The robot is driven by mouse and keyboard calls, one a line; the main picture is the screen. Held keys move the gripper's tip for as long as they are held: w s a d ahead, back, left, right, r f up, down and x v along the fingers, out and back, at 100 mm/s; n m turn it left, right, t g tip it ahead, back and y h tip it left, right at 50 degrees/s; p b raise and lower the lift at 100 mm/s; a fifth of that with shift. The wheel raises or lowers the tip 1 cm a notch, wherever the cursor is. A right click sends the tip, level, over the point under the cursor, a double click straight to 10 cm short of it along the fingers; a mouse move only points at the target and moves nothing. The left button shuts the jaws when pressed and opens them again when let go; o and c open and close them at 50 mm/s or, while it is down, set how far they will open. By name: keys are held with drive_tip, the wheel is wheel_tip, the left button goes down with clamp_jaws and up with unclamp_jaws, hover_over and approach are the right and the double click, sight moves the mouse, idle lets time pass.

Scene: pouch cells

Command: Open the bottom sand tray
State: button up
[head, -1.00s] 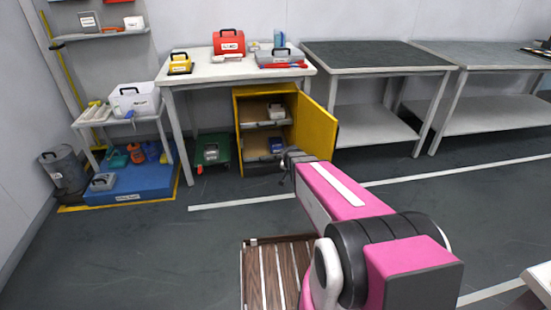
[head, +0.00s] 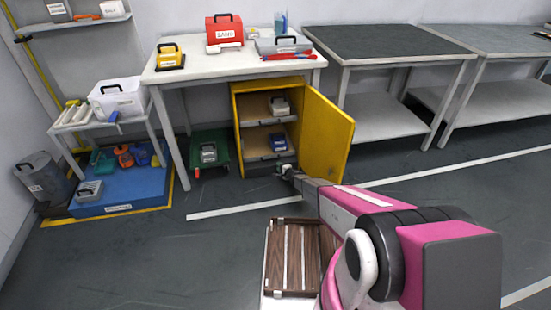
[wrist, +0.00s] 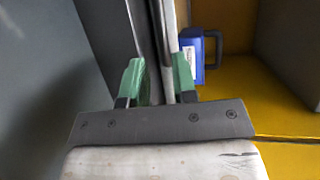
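The yellow cabinet (head: 268,90) under the white table stands with its door (head: 327,132) swung open to the right. Inside are grey-edged shelves or trays, and a dark grey tray front (head: 262,167) at the bottom. My gripper (head: 287,171) is at the cabinet's lower right front, beside the bottom section. In the wrist view its green fingertips (wrist: 159,82) stand on either side of grey edge strips (wrist: 160,35). Whether they press on the strips is unclear. A blue case (wrist: 194,52) lies close by to the right in that view; the head view shows it on the middle level (head: 278,143).
A grey-white case (head: 279,106) sits on the upper shelf. A green trolley (head: 208,155) stands left of the cabinet. The open door is close to my arm on the right. A wooden slatted pallet (head: 290,250) shows near me; floor left of it is clear.

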sight(271, 160)
drive_tip(key=x, duration=1)
drive_tip(key=shift+w+a, duration=0.2)
drive_tip(key=shift+w, duration=0.15)
clamp_jaws()
